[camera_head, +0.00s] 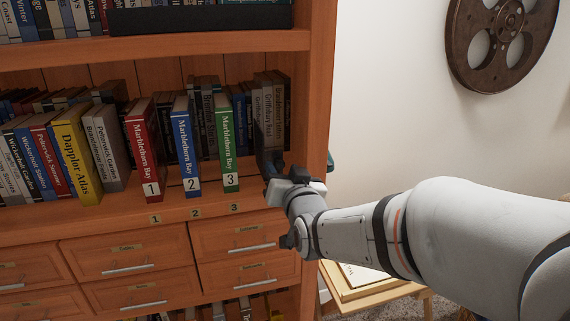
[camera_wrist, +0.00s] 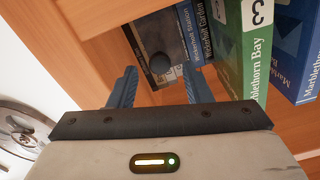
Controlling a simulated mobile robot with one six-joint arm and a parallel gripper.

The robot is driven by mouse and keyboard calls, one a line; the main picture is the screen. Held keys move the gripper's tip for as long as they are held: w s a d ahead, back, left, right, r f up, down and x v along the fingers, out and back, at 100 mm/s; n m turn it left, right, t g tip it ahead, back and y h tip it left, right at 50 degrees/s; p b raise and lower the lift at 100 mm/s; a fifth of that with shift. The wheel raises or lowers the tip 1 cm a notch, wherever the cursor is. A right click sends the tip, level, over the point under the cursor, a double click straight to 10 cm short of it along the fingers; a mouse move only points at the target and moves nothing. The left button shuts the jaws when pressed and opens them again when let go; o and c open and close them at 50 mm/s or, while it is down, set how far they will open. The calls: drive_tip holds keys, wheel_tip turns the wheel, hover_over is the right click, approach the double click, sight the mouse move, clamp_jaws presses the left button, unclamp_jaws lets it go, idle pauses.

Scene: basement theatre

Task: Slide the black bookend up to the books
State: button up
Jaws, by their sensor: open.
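The black bookend (camera_head: 257,138) shows as a dark upright piece at the right end of the middle shelf, partly hidden by my gripper. In the wrist view a dark panel with a round knob, which looks like the bookend (camera_wrist: 148,32), lies beyond my fingertips. My gripper (camera_head: 270,162) is at the shelf's right end; in the wrist view its two blue fingers (camera_wrist: 160,82) are apart with nothing between them. Whether a finger touches the bookend I cannot tell. The green book 3 (camera_head: 227,145), blue book 2 (camera_head: 185,145) and red book 1 (camera_head: 143,150) stand upright to the left, with gaps between them.
A row of books (camera_head: 268,110) stands behind, at the right. The yellow atlas (camera_head: 77,155) and other books fill the shelf's left. The shelf's right side panel (camera_head: 318,100) is close to my gripper. Numbered tags mark the front edge. Drawers (camera_head: 245,240) lie below.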

drive_tip(key=shift+x, duration=0.8)
drive_tip(key=shift+c, duration=0.4)
clamp_jaws()
